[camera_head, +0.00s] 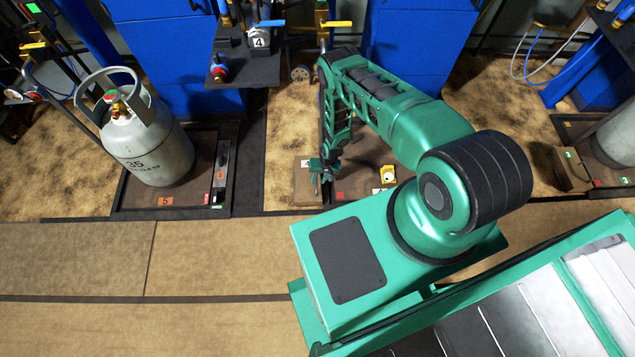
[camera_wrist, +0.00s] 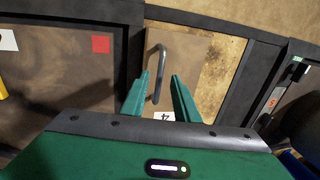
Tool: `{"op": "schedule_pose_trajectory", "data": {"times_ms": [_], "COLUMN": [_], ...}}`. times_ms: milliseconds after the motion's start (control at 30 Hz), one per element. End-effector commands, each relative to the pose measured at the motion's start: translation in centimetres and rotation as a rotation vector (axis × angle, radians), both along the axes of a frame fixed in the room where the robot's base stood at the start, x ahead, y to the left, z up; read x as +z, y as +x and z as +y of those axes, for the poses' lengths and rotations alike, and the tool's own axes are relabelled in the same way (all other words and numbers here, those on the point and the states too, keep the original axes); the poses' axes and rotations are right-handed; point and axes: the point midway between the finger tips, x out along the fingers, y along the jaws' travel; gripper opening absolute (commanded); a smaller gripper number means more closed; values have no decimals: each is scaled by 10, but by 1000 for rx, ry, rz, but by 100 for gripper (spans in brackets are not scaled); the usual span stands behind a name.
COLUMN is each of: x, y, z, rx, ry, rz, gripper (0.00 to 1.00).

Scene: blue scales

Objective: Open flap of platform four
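The flap of platform four (camera_head: 305,187) is a brown board at the left side of the platform, marked with a small "4" label. It also shows in the wrist view (camera_wrist: 195,62), with a grey bar handle (camera_wrist: 158,75) and the "4" label (camera_wrist: 165,117). The platform (camera_head: 352,186) is dark brown. My gripper (camera_head: 323,167) is over the flap. In the wrist view my gripper (camera_wrist: 161,76) has its green fingers apart, one each side of the handle in the picture. I cannot tell how deep the handle sits between them. The flap appears lying flat.
A grey gas cylinder (camera_head: 150,142) stands on platform five (camera_head: 190,197) at the left. Another cylinder (camera_head: 615,138) stands at the far right. The floor in front (camera_head: 200,258) is clear.

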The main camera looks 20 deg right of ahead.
Motion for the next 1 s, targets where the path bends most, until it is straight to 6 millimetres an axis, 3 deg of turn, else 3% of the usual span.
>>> {"op": "schedule_pose_trajectory", "data": {"times_ms": [233, 600, 733, 1000], "x": [-21, -25, -25, -24], "y": [1, 2, 2, 2], "z": [4, 5, 5, 4], "rx": [1, 0, 0, -2], "ry": [0, 0, 0, -4], "rz": [0, 0, 0, 1], "gripper": [28, 28, 0, 0]}}
